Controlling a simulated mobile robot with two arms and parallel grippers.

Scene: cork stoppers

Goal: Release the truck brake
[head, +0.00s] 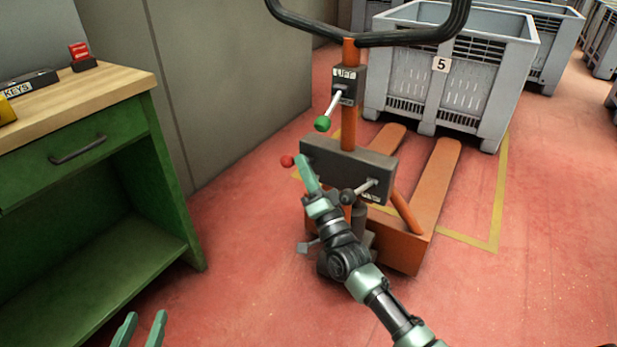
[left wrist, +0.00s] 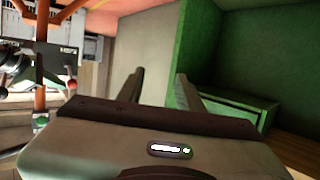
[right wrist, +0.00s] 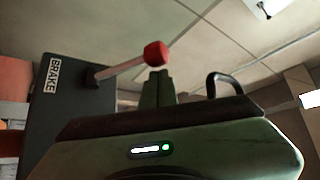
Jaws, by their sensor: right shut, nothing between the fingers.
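The orange pallet truck (head: 348,130) carries a dark box (head: 330,158) on its post. The brake lever's red knob (head: 287,161) sticks out at the box's left end. In the right wrist view, the red knob (right wrist: 156,53) tops a grey rod beside a BRAKE label (right wrist: 51,76). My right gripper (head: 303,162) is shut and empty, its fingertips close by the knob; I cannot tell whether they touch. In the right wrist view its fingers (right wrist: 158,78) are just below the knob. My left gripper (head: 140,325) is open and empty at the bottom left, by the green workbench.
A LIFT lever with a green knob (head: 322,123) sits higher on the post. Another lever with a black knob (head: 347,196) is on the box's front. A grey crate (head: 485,65) numbered 5 stands behind, over the forks. The green workbench (head: 150,155) is at left.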

